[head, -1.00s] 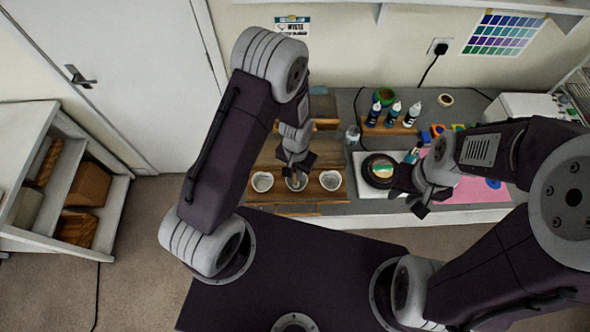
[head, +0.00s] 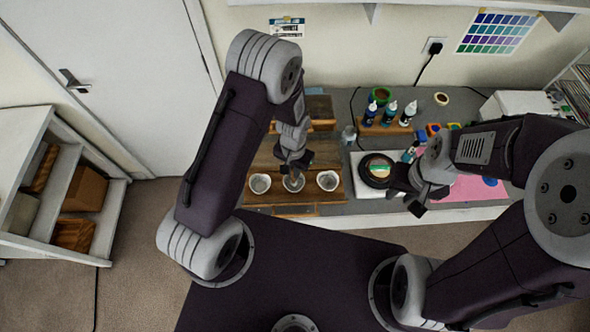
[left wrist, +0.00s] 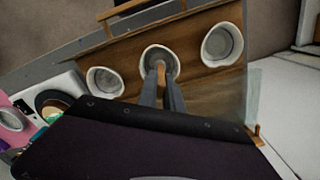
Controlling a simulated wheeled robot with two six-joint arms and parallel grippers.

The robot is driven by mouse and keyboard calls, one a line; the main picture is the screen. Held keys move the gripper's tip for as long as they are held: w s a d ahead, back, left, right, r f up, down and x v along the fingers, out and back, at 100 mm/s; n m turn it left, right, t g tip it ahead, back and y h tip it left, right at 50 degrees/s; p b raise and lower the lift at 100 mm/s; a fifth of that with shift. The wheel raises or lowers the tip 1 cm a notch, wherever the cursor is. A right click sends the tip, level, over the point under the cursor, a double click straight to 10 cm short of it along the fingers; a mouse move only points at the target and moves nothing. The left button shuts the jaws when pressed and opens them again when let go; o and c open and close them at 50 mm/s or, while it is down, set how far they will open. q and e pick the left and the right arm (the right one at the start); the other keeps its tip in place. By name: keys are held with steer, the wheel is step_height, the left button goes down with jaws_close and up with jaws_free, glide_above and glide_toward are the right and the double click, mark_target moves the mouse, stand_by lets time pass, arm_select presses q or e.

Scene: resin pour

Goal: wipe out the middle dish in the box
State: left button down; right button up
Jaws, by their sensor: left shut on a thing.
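A wooden box (head: 312,197) holds three white dishes in a row: the left dish (head: 260,184), the middle dish (head: 291,187) and the right dish (head: 328,180). The middle dish also shows in the left wrist view (left wrist: 147,56), with a grey inside. My left gripper (head: 294,172) points down over the middle dish. In the left wrist view its fingers (left wrist: 161,82) are shut on a thin tan stick (left wrist: 160,70), whose end reaches into the middle dish. The stick's lower end is hard to make out. My right gripper (head: 417,206) hangs in front of the bench; its jaw opening is unclear.
Right of the box are a clear bottle (head: 348,135), a black round pad (head: 377,170) on a white board and a pink mat (head: 470,188). Several small bottles (head: 390,112) stand behind on a wooden rack. A shelf unit (head: 60,190) is at the left.

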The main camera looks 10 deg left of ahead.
arm_select(q)
steer(key=shift+s, duration=0.2)
steer(key=shift+d+r, duration=0.1)
steer(key=shift+r, duration=0.05)
step_height(320, 180, up, 7)
steer(key=p, duration=0.6)
